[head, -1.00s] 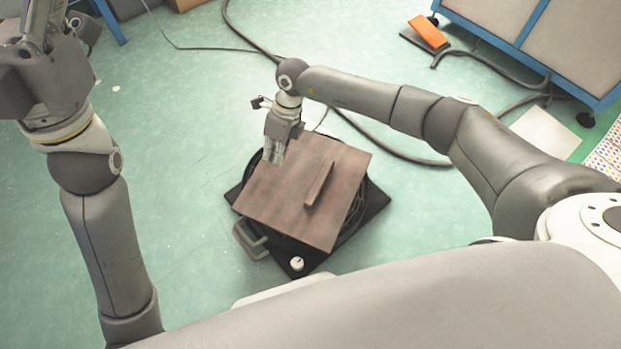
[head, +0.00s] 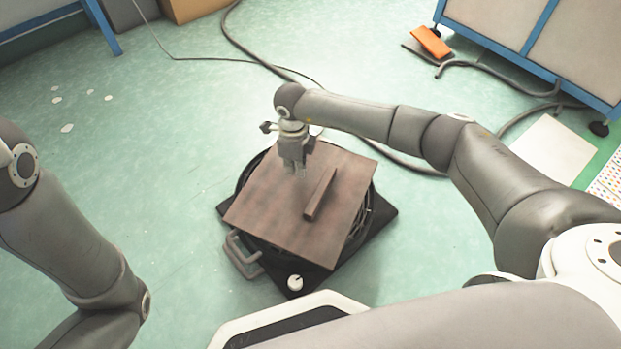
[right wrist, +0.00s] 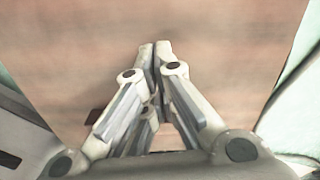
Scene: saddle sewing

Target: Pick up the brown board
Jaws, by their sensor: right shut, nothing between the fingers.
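The brown board (head: 275,205) is a flat square wooden plate with a raised bar handle (head: 320,195) on top. It lies on a round black device with a square black base (head: 385,215). My right gripper (head: 300,170) is over the board's far part, pointing down, left of and behind the bar handle. In the right wrist view its fingers (right wrist: 154,48) are together and empty, with the board (right wrist: 215,45) filling most of the background. I cannot tell whether the fingertips touch the board. My left arm shows at the left edge of the head view, but its gripper is out of view.
The base has a grey side handle (head: 240,255) and a white knob (head: 295,283). A dark hose (head: 270,62) runs along the floor behind it. A blue-framed cabinet (head: 540,40) stands at the upper right, near an orange object (head: 431,42).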

